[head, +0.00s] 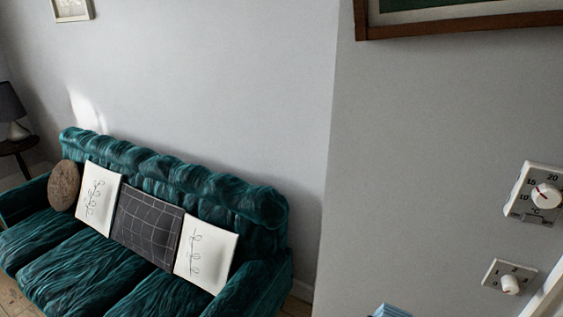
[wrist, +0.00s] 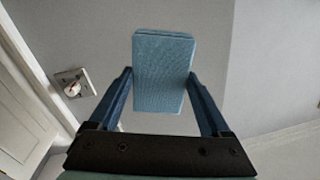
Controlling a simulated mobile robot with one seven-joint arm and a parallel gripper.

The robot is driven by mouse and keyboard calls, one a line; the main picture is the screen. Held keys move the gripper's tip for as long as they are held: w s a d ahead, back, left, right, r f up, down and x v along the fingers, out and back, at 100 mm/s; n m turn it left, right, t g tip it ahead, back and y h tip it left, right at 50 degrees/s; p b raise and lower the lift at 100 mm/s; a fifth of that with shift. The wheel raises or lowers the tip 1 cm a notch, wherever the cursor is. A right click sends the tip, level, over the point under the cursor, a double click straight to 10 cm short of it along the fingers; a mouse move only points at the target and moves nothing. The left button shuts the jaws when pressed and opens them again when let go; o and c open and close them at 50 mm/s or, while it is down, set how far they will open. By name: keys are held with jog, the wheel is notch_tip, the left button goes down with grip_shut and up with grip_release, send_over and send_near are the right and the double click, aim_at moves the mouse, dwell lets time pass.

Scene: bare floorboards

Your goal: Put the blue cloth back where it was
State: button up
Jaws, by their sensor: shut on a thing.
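The blue cloth (wrist: 163,75) is folded into a flat, light blue rectangular pad. In the wrist view it sits between the two dark blue fingers of my gripper (wrist: 160,78), which is shut on it. The cloth sticks out past the fingertips, with wall behind it. In the head view a light blue edge (head: 392,311) at the bottom, right of centre, looks like the cloth. My gripper is not clearly visible there.
A teal sofa (head: 85,275) with several cushions stands at left against the wall. A thermostat (head: 541,194) and a dial switch (head: 508,278) are on the right wall. The switch (wrist: 73,88) also shows in the wrist view beside a white door (wrist: 25,90).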

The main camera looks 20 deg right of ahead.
jog(key=s+a+f+n+t+y+b, duration=0.1)
jog(key=a+f+n+y+b, duration=0.1)
jog(key=a, duration=0.9)
jog(key=s+a+f+n+t+y+b, duration=0.1)
jog(key=s+a+f+n+y+b, duration=0.1)
jog(key=a+f+y, duration=0.4)
jog(key=s+a+f+n+t+y+b, duration=0.1)
jog(key=a+f+n+y+b, duration=0.3)
jog(key=a, duration=1.1)
notch_tip(320, 180, down, 3)
jog(key=shift+s+a+f+t+b, duration=0.2)
jog(key=shift+a+t+b, duration=0.15)
jog(key=shift+t+b, duration=0.3)
